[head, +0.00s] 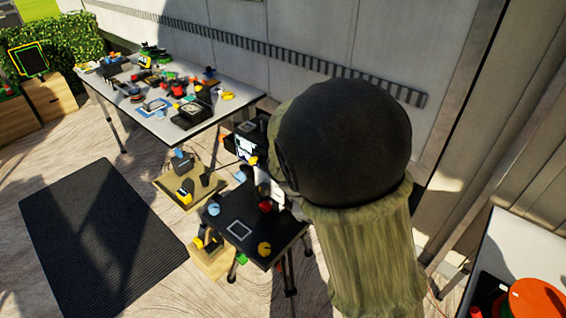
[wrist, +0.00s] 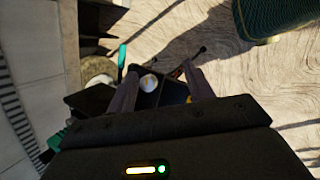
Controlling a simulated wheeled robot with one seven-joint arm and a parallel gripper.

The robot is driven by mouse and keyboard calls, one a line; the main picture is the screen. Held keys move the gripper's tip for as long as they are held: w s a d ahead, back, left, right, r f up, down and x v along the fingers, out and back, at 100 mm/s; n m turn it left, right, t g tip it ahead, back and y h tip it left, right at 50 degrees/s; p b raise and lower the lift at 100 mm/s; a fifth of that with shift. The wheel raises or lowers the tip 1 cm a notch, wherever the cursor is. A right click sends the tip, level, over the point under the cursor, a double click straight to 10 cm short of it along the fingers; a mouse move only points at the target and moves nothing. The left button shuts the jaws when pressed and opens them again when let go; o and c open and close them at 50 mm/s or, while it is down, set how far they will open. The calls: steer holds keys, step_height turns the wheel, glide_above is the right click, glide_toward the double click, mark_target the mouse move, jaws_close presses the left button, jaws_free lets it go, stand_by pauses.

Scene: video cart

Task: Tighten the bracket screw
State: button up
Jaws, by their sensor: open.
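The dark video cart (head: 228,243) stands low in the middle of the head view, with a monitor (head: 246,150) at its far end. A red knob-like part (head: 265,206) and a yellow round part (head: 264,248) are on the cart. I cannot pick out the bracket or its screw for sure. In the wrist view my gripper (wrist: 160,78) is open, its two fingers apart. Beyond the fingers are a small white round part (wrist: 149,83) and a teal upright handle (wrist: 122,62). I see nothing held. My arm hides the cart's right side in the head view.
A long white table (head: 240,92) full of small parts stands at the back left. Another table (head: 530,250) with an orange reel (head: 537,299) is at the lower right. A black mat (head: 95,235) lies on open floor at left. A wall runs behind.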

steer(key=w+a+r+n+t+h+b, duration=0.1)
steer(key=w+a+r+n+t, duration=0.1)
steer(key=a+n, duration=0.4)
steer(key=w+a+r+n+t+h+b, duration=0.1)
steer(key=a+r+n+t, duration=0.4)
steer(key=a, duration=0.8)
steer(key=shift+w+r+n+t+h, duration=0.25)
steer(key=shift+w+n+t+h, duration=0.35)
steer(key=shift+n+h, duration=0.15)
steer(key=p+x, duration=0.2)
steer(key=x, duration=1.5)
steer(key=shift+w+f, duration=0.25)
steer(key=shift+c, duration=0.4)
steer(key=c, duration=0.9)
